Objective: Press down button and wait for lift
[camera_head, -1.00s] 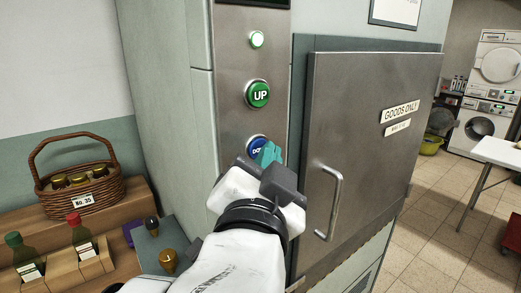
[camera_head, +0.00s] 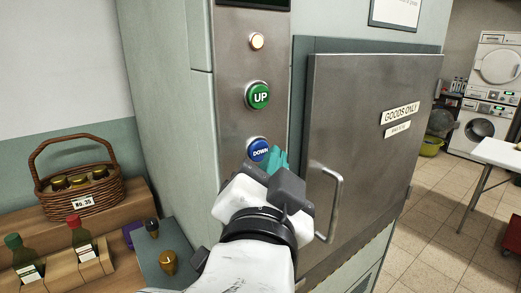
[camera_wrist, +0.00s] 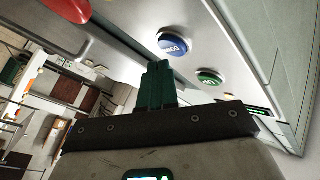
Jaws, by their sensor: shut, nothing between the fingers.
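The blue DOWN button (camera_head: 259,150) is on the metal panel (camera_head: 233,62), below the green UP button (camera_head: 257,95). In the wrist view the blue button (camera_wrist: 175,45) and the green button (camera_wrist: 209,77) both show. My gripper (camera_head: 277,160) is shut and empty, its teal fingers just right of and below the DOWN button in the head view. In the wrist view the shut fingers (camera_wrist: 157,80) stand apart from the blue button. The lift door (camera_head: 365,140), marked GOODS ONLY, is closed.
A handle (camera_head: 330,200) sticks out from the lift door, right of my gripper. A shelf at left holds a wicker basket (camera_head: 82,190) of jars and bottles (camera_head: 83,238). Washing machines (camera_head: 486,120) and a white table (camera_head: 498,155) stand at the right.

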